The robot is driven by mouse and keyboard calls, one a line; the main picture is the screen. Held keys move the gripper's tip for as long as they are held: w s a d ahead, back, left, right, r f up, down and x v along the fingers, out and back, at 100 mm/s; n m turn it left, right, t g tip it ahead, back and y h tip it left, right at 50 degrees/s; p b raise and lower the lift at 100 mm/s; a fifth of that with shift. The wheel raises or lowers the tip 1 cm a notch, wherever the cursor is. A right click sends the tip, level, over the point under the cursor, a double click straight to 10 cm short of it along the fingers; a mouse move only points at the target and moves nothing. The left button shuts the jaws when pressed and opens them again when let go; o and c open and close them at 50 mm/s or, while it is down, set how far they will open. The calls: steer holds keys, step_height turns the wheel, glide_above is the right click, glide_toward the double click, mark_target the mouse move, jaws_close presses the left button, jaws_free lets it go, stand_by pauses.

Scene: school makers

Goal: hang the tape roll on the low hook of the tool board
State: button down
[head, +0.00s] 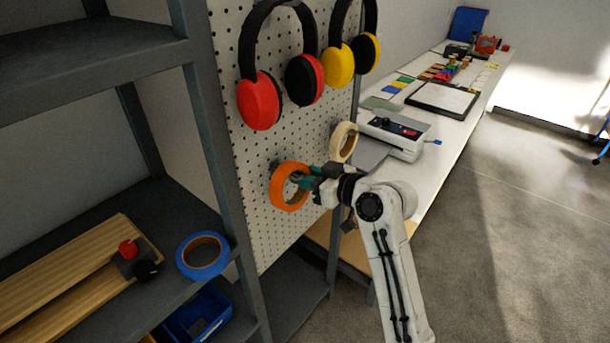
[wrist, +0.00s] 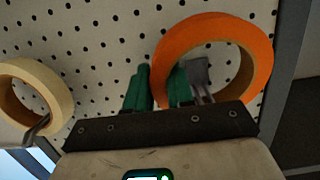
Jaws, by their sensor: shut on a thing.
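My gripper (head: 305,181) is shut on the rim of an orange tape roll (head: 278,192), close to the tool board (head: 262,217). In the wrist view one green finger is outside the orange roll (wrist: 235,28) and the other is inside its opening. A grey hook (wrist: 199,72) shows through that opening, so the roll appears to be around it. I cannot tell whether the roll rests on the hook. In the head view my fingers partly cover the roll's opening.
A cream tape roll (head: 343,142) hangs beside it on the board, on another hook (wrist: 38,127). Red earmuffs (head: 260,101) and yellow earmuffs (head: 339,66) hang above. A blue tape roll (head: 187,261) lies on the shelf at left. A laminator-like machine (head: 396,137) stands on the bench behind.

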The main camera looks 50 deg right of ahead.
steer(key=c, duration=0.9)
jaws_free()
steer(key=shift+s, duration=0.1)
steer(key=b+v, duration=0.2)
steer(key=v, duration=0.8)
steer(key=shift+s, duration=0.35)
steer(key=s+a+f+g+y, duration=0.1)
steer(key=s+a+f+g, duration=0.15)
steer(key=a+f, duration=0.4)
steer(key=s+a+f+g, duration=0.1)
steer(key=a+f+g, duration=0.25)
steer(key=f, duration=0.55)
steer(key=s+a+f+g+h, duration=0.1)
steer(key=s+a+f+g, duration=0.1)
steer(key=s+f+g, duration=0.2)
steer(key=s+a+f+g, duration=0.3)
steer(key=s+f+g, duration=0.1)
steer(key=s+f, duration=0.3)
steer(key=s, duration=0.2)
steer(key=shift+s+a+m+g+h, duration=0.3)
steer(key=shift+a+h, duration=0.05)
steer(key=shift+h, duration=0.05)
